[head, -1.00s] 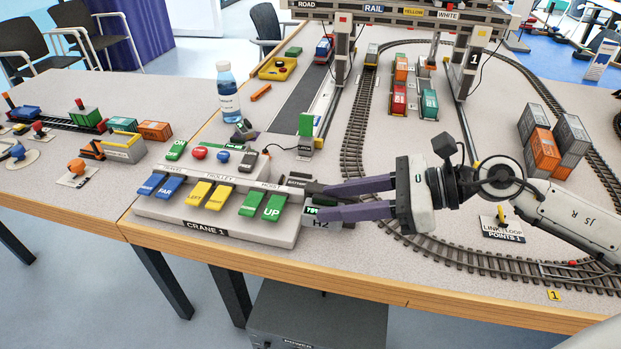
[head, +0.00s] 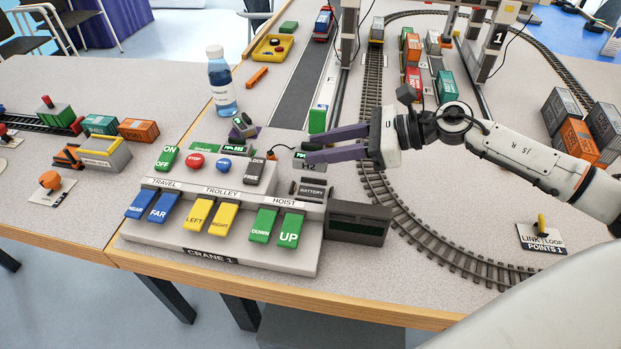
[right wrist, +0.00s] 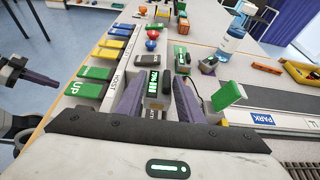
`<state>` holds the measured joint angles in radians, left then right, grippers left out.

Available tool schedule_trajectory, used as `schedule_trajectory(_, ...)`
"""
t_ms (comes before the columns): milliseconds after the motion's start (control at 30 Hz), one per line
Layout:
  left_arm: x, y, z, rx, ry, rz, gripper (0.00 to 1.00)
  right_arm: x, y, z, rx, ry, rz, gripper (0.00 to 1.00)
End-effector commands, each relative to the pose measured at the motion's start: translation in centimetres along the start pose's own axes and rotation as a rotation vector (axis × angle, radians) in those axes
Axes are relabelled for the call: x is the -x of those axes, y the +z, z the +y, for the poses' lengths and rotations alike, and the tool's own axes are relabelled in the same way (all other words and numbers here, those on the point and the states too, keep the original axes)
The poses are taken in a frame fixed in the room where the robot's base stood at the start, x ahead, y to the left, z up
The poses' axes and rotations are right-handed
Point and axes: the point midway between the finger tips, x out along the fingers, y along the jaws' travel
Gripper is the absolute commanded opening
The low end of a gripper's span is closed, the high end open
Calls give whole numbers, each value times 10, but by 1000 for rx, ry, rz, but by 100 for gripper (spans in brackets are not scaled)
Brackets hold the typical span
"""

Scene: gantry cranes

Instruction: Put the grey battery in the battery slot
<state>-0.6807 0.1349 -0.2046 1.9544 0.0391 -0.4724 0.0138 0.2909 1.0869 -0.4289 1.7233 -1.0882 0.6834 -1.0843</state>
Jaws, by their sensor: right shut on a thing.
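My right gripper (head: 304,148) reaches in from the right and is shut on a grey block marked H2 (head: 308,165) with a small green display, which I take for the battery. In the right wrist view the display (right wrist: 153,82) shows between the purple fingers. The block is beyond the BATTERY label (head: 312,190) on the crane panel. A dark grey box with a dark inset face (head: 358,220) sits against the panel's right side; I cannot tell whether it is the slot. The left gripper (right wrist: 45,83) shows partly at the right wrist view's left edge, its opening unclear.
The crane panel (head: 225,252) has blue, yellow and green levers near the front edge. A green block (head: 317,120) stands just beyond my fingers. A water bottle (head: 222,82) stands at back left. Curved track (head: 420,225) runs right of the dark box.

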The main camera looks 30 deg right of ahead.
Motion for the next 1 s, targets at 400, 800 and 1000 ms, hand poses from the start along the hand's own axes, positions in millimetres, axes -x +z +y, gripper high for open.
schedule_trajectory(400, 1, 8, 3, 5, 4, -14, 0, -23, -54, 1, -3, 1, -2, 6)
schedule_trajectory(800, -2, 4, 0, 4, -1, -4, 0, -31, -74, 0, 1, 0, -2, 6)
schedule_trajectory(1000, -5, 4, 0, 2, -2, 0, 0, -33, -79, 1, 1, 1, 0, 37)
